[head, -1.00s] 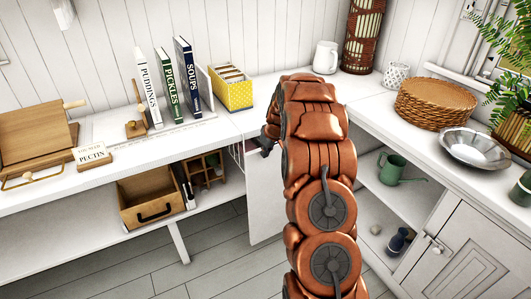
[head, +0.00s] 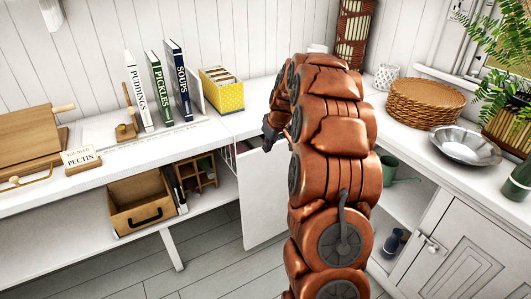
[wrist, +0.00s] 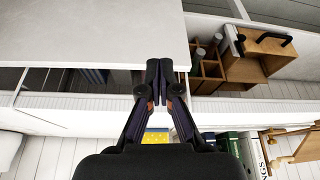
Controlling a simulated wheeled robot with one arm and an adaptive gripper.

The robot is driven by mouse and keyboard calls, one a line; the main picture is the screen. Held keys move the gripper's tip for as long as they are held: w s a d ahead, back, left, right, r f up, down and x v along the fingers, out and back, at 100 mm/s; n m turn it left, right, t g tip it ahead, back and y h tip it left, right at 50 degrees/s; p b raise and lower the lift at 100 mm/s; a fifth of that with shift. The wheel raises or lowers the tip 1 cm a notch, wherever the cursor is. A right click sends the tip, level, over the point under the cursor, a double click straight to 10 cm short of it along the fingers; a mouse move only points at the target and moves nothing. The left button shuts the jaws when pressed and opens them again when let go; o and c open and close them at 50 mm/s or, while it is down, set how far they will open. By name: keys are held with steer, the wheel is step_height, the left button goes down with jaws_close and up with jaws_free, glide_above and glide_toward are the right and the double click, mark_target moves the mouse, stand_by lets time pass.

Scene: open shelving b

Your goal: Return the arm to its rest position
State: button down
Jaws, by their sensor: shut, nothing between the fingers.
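My gripper (wrist: 159,82) is shut and empty in the wrist view, its dark fingers together at the picture's middle. In the head view my gripper (head: 268,133) shows as a small dark shape left of my copper arm, near the front edge of the white counter and the open white cabinet door. The arm hides part of the corner and most of the gripper.
An open white door (head: 262,190) stands below the gripper. The counter (head: 225,120) bears books (head: 160,88), a yellow recipe box (head: 222,90), a wicker basket (head: 425,103) and a metal bowl (head: 465,146). A wooden drawer box (head: 142,203) sits on the lower shelf.

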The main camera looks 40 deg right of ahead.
steer(key=shift+s+r, duration=0.15)
steer(key=shift+r, duration=0.35)
steer(key=s+a+r+g+y, duration=0.1)
steer(key=s+a+r+g, duration=0.1)
steer(key=s+a, duration=0.75)
steer(key=s+a+r+g, duration=0.2)
steer(key=s+a, duration=0.5)
steer(key=a, duration=0.6)
steer(key=s+a+f+g+h, duration=0.15)
steer(key=s+a, duration=0.25)
steer(key=s, duration=0.8)
steer(key=s+a+f+g, duration=0.1)
steer(key=s+a+g, duration=0.15)
steer(key=s, duration=1.05)
step_height(320, 180, up, 16)
steer(key=w+t+p, duration=0.1)
steer(key=p, duration=1.3)
steer(key=shift+a+m+t, duration=0.3)
steer(key=shift+a+t, duration=0.1)
steer(key=shift+a, duration=0.05)
